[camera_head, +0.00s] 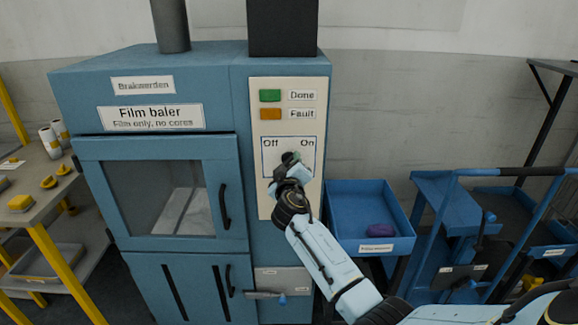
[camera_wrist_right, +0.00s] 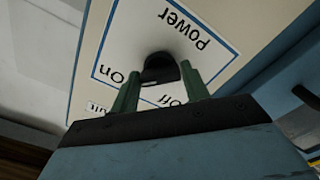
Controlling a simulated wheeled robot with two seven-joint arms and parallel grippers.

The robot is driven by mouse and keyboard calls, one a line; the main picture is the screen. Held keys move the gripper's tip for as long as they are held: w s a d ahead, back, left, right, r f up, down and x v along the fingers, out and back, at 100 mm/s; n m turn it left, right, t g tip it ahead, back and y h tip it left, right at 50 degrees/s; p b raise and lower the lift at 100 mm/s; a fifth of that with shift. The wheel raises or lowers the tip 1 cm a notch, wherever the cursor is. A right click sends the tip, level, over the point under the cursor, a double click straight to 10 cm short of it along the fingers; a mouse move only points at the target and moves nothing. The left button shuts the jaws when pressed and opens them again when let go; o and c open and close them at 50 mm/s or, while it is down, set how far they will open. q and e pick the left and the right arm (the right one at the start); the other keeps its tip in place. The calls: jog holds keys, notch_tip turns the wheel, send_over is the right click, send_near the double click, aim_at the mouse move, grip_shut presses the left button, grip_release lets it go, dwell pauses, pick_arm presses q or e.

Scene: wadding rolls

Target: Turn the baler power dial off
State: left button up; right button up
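The black power dial (camera_wrist_right: 158,66) sits on a white panel with a blue frame in the right wrist view. The panel appears upside down there, with "On" left of the dial and "Off" below it. A pale mark shows on the dial's lower edge; its exact setting is unclear. My right gripper (camera_wrist_right: 160,80) is open, its green fingers on either side of the dial with small gaps visible. In the head view the right gripper (camera_head: 291,163) is at the panel (camera_head: 262,185), below "Off" and "On", and mostly hides the dial. My left gripper is out of view.
The blue film baler (camera_head: 70,95) has a windowed door with a black handle (camera_head: 224,206). Green (camera_head: 270,95) and orange (camera_head: 270,114) lamps sit above the dial. A blue bin (camera_head: 350,195) and a cart (camera_head: 440,190) stand right; a table (camera_head: 55,180) stands left.

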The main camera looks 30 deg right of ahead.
jog(key=c, duration=0.5)
jog(key=n, duration=0.3)
jog(key=shift+n+p, duration=0.4)
jog(key=n+p, duration=0.1)
jog(key=n, duration=0.2)
jog(key=shift+n, duration=0.4)
jog(key=n+p, duration=0.2)
jog(key=n, duration=0.3)
jog(key=n+p, duration=0.2)
jog(key=n, duration=0.3)
jog(key=shift+n, duration=0.3)
